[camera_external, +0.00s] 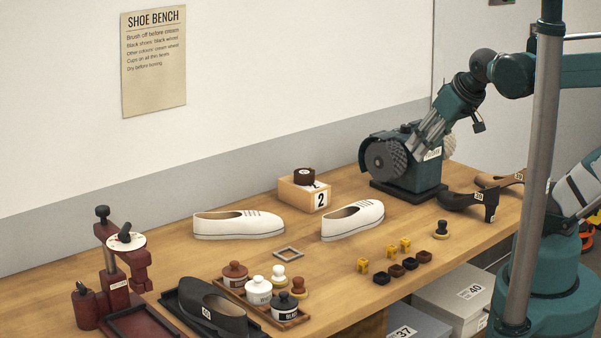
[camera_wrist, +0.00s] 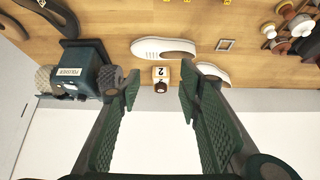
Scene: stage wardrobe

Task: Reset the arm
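My gripper (camera_external: 424,137) is in the air in front of the polisher machine (camera_external: 408,175) in the external view, overlapping it in the picture. In the wrist view my gripper (camera_wrist: 158,90) has its two fingers wide apart with nothing between them. Beyond the gap the wrist view shows a wooden box numbered 2 (camera_wrist: 160,72) with a dark round tin (camera_wrist: 160,88). The polisher (camera_wrist: 78,75) is at the left there. No object is held.
A dark red stand (camera_external: 110,275) is at left. The pole (camera_external: 534,170) hides part of the right side.

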